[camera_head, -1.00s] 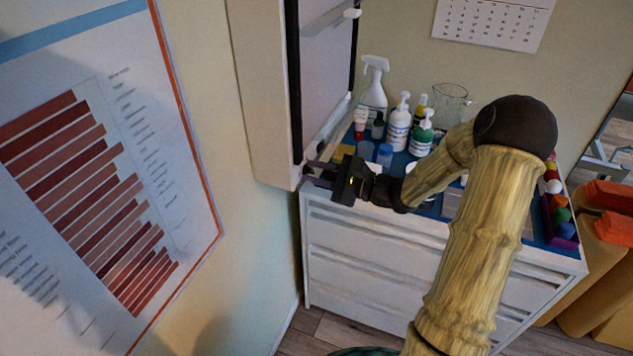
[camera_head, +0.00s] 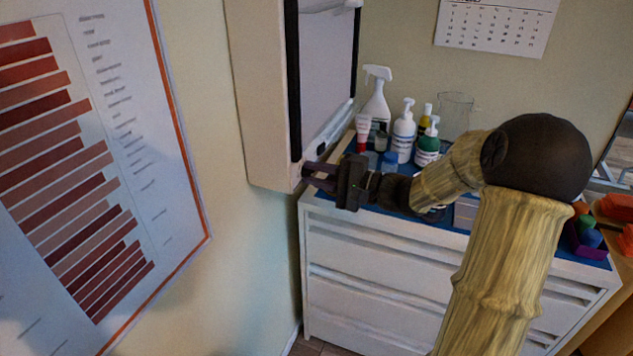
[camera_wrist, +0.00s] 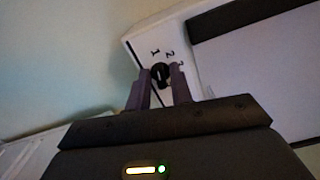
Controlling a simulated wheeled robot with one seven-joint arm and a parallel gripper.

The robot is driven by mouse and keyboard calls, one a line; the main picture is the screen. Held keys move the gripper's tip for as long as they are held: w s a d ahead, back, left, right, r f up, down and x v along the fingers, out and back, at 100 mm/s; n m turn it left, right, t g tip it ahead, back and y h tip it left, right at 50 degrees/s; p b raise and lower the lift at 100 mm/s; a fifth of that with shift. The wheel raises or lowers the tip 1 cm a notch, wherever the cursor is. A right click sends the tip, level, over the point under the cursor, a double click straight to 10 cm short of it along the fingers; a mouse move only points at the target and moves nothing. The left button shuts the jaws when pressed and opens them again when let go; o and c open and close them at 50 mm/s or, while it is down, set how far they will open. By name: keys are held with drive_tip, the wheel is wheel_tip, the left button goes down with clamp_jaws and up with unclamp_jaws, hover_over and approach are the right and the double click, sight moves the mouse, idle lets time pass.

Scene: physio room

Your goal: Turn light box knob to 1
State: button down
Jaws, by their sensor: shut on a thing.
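The light box (camera_head: 268,110) hangs on the wall, a white case with a dark-edged pale panel; it also shows in the wrist view (camera_wrist: 192,46). Its black knob (camera_wrist: 160,72) sits on the white lower end, with the marks 1, 2 and a partly hidden further one around it. My gripper (camera_head: 308,176) reaches the lower corner of the light box. In the wrist view its two fingers (camera_wrist: 160,80) stand on either side of the knob, shut on it. I cannot tell clearly which mark the knob points to. In the head view the fingers hide the knob.
A white drawer cabinet (camera_head: 400,262) stands below the light box. On its blue top are a spray bottle (camera_head: 377,98), pump bottles (camera_head: 403,136) and a clear beaker (camera_head: 455,112), close behind my gripper. A chart (camera_head: 85,170) hangs on the wall at left.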

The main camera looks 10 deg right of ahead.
idle(0.4)
drive_tip(key=c, duration=1.5)
unclamp_jaws()
drive_tip(key=p+v, duration=0.1)
drive_tip(key=v, duration=1.6)
drive_tip(key=shift+s+d+p, duration=0.15)
drive_tip(key=shift+p, duration=0.15)
